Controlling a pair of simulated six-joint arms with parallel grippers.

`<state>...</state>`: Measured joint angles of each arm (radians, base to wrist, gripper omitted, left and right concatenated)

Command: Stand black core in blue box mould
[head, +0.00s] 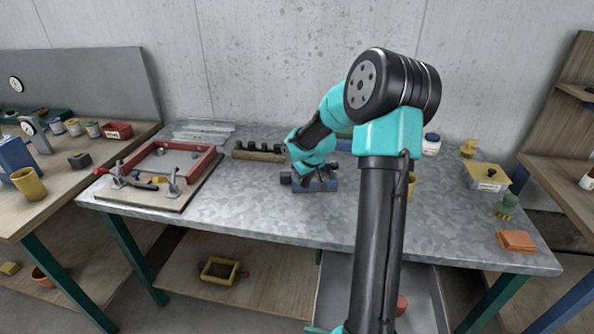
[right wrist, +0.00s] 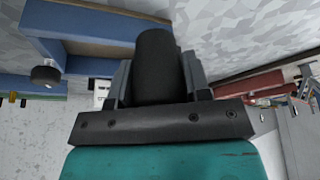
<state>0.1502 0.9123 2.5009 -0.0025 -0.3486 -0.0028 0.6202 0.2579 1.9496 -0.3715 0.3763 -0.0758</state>
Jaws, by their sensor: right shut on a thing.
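My right gripper (right wrist: 158,82) is shut on the black core (right wrist: 157,60), a dark cylinder between its two fingers in the right wrist view. The blue box mould (right wrist: 72,22) shows at the upper left of that view, beside the core, with a dark round knob on its side. In the head view the blue mould (head: 324,187) sits mid-table, under and beside my right gripper (head: 312,178), which partly covers it. The core cannot be made out clearly there. I cannot tell whether the core touches the mould. My left gripper is in neither view.
On the metal table (head: 250,210), a red frame (head: 165,150) with clamps stands left. A wooden rack (head: 258,153) with dark pieces stands behind. A yellow-lidded box (head: 487,177), a green item (head: 506,207) and orange pads (head: 516,241) lie right. The front left-middle is clear.

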